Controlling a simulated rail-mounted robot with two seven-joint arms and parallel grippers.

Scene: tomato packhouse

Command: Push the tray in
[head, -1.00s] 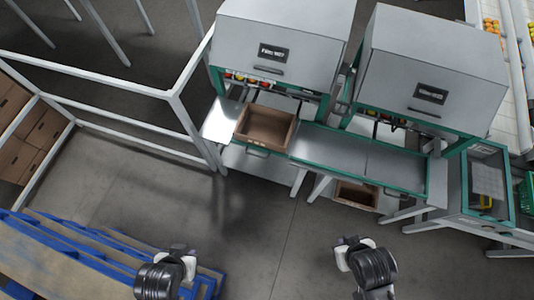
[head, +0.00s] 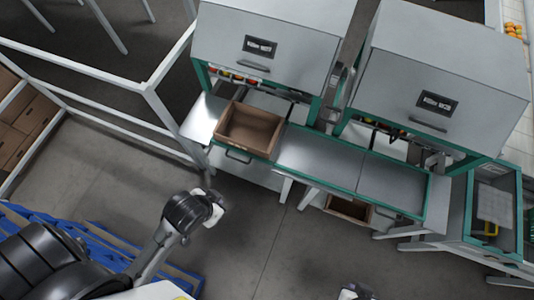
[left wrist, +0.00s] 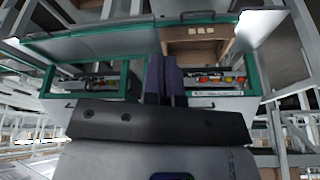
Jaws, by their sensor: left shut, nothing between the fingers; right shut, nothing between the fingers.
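The tray (head: 238,155) with a dark front handle sticks out under the left machine. A brown open carton (head: 250,131) stands on the bench there, and I cannot tell whether it rests on the tray. In the left wrist view the carton (left wrist: 195,45) and a handle (left wrist: 197,14) also show. My left arm reaches up toward the tray. Its fingertips are not clear in the head view. In the left wrist view my left gripper (left wrist: 163,72) is shut and empty, in front of the bench. My right gripper (head: 355,291) is at the bottom edge, partly cut off, its fingers barely visible.
A green-edged bench (head: 322,160) runs right of the carton. A second box (head: 348,208) sits lower, under the bench. A white frame (head: 170,120) stands left of the tray. Blue pallets (head: 100,245) lie at lower left. The floor in front is clear.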

